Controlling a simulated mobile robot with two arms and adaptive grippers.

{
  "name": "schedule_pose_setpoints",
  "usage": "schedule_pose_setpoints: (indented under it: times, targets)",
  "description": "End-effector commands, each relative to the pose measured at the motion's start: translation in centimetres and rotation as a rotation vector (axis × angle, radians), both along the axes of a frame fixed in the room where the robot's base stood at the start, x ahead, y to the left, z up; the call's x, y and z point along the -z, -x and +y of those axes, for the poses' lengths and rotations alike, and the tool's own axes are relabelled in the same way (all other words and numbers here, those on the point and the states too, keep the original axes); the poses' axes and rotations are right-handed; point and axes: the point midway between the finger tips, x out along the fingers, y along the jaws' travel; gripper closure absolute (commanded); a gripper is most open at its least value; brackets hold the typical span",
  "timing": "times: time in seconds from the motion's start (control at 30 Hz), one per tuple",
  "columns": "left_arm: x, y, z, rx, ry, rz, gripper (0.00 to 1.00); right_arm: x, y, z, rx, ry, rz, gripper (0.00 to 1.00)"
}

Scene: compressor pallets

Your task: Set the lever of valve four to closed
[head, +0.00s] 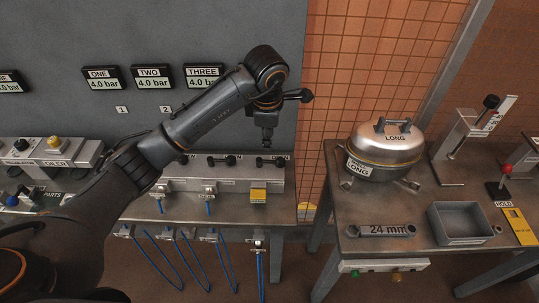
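A grey valve manifold (236,184) stands against the wall panel. Black levers lie across its top, one in the middle (221,161) and one at the right end (276,162). Both look roughly crosswise; their small labels are too small to read, so I cannot confirm which is valve four. My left gripper (266,142) points down just above the right-end lever. Whether it touches the lever, or is open or shut, I cannot tell. My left arm hides the manifold's left part. My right gripper is not in view.
Gauges ONE (101,78), TWO (153,77) and THREE (203,76) each read 4.0 bar. Blue hoses (193,262) hang below.

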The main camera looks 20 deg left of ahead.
Motion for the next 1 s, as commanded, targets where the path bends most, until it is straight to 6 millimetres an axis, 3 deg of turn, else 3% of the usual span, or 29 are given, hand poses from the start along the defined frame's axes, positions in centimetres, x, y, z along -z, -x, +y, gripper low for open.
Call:
schedule_pose_setpoints:
  times: [0.3,0.5,0.7,0.97,1.0]
  targets:
    - [6.6,-1.2,0.1,0.000,0.005,0.006,0.67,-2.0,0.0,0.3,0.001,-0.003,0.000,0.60]
    - [9.6,-1.8,0.2,0.000,0.005,0.004,0.67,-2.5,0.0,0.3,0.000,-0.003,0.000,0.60]
    - [10.8,-2.1,0.4,0.002,0.004,0.001,0.67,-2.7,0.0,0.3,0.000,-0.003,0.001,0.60]
    - [10.9,-2.1,0.4,0.002,0.004,0.000,0.67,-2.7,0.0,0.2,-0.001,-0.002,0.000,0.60]
    - [10.9,-2.1,0.4,0.002,0.004,0.000,0.75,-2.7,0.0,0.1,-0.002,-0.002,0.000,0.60]
